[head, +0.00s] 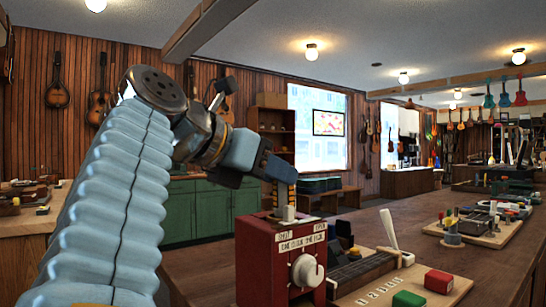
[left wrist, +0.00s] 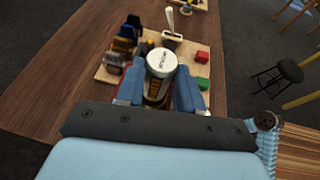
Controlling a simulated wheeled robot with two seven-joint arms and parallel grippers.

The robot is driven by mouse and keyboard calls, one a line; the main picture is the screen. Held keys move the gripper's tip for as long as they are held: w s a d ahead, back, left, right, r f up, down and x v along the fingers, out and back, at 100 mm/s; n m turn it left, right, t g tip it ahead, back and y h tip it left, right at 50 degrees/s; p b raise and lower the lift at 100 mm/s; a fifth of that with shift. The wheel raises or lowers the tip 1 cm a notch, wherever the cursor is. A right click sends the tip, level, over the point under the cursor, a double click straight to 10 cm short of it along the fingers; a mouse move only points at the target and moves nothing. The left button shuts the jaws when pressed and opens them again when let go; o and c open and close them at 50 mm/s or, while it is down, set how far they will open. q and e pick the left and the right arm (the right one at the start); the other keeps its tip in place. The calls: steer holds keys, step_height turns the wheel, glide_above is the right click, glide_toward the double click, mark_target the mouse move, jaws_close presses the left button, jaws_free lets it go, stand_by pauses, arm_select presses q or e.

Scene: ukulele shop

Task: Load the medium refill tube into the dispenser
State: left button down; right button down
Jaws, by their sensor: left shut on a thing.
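The red dispenser (head: 255,265) stands on the counter in the head view, with a white knob (head: 307,270) and lettered labels on its front. My left gripper (head: 283,188) is right above it, pointing down, shut on a pale tube (head: 287,212). The tube looks upright, its lower end at the dispenser's top; I cannot tell whether it is inside the opening. The dispenser is mostly hidden there. My right gripper is in neither view.
A wooden board (head: 375,280) beside the dispenser bears a dark rack, a white lever (head: 389,229), a red block (head: 438,281) and a green block (head: 408,299). Another loaded board (head: 485,228) lies farther right. Bare counter (head: 470,262) lies between the boards.

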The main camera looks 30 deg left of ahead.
arm_select(q)
steer(key=shift+s+a+f, duration=0.1)
steer(key=shift+f, duration=0.7)
steer(key=shift+s+a, duration=0.25)
stand_by(0.7)
steer(key=shift+s+a, duration=0.1)
steer(key=shift+r, duration=0.25)
steer(key=shift+r, duration=0.7)
steer(key=shift+d, duration=0.2)
stand_by(0.6)
steer(key=shift+r, duration=0.2)
